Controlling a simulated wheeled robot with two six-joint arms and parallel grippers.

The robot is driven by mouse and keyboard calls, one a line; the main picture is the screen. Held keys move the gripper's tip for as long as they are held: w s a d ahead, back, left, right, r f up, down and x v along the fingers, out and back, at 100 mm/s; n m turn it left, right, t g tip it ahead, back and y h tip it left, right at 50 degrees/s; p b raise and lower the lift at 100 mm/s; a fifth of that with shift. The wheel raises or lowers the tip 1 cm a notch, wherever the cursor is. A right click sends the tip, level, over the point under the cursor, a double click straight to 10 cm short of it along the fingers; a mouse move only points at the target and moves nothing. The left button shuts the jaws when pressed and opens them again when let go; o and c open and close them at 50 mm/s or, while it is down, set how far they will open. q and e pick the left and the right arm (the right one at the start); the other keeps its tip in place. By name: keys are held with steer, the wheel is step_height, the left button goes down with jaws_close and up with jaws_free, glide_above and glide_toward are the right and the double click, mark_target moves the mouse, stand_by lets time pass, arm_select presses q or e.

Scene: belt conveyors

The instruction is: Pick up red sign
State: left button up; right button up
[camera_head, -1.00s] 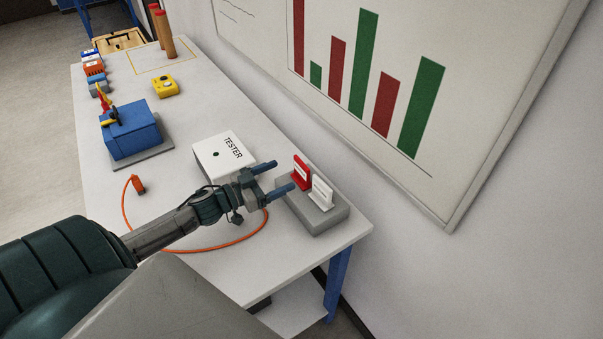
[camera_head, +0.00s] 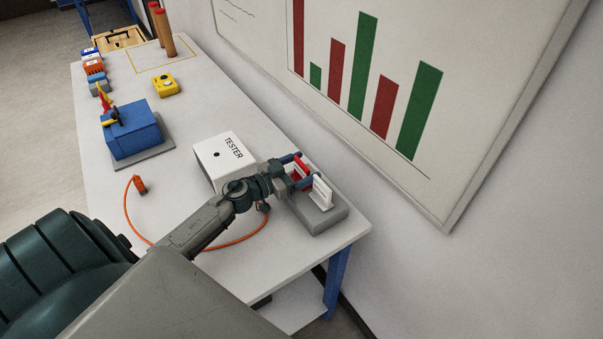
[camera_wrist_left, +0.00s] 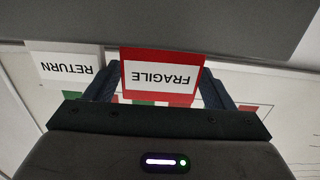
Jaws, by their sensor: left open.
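The red sign (camera_head: 301,172) stands upright on a grey block (camera_head: 322,217) near the table's right end. In the left wrist view the red sign (camera_wrist_left: 161,76) reads FRAGILE, upside down. My left gripper (camera_head: 296,169) is open, with one finger on each side of the red sign. I cannot tell whether the fingers touch it. The gripper hides part of the sign and block in the head view. A white sign (camera_head: 322,191) stands beside it on the same block, and reads RETURN in the left wrist view (camera_wrist_left: 68,66). My right gripper is not in view.
A white TESTER box (camera_head: 212,170) stands left of the gripper. An orange cable (camera_head: 128,214) curves over the table (camera_head: 190,120) below it. A blue box (camera_head: 133,134) and a yellow device (camera_head: 166,85) stand farther back. A wall board (camera_head: 480,100) rises behind the table.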

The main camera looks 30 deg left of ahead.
arm_select(q)
steer(key=shift+x, duration=1)
steer(key=shift+s, duration=0.1)
steer(key=shift+c, duration=0.3)
steer(key=c, duration=0.7)
step_height(320, 180, up, 10)
steer(key=p, duration=0.4)
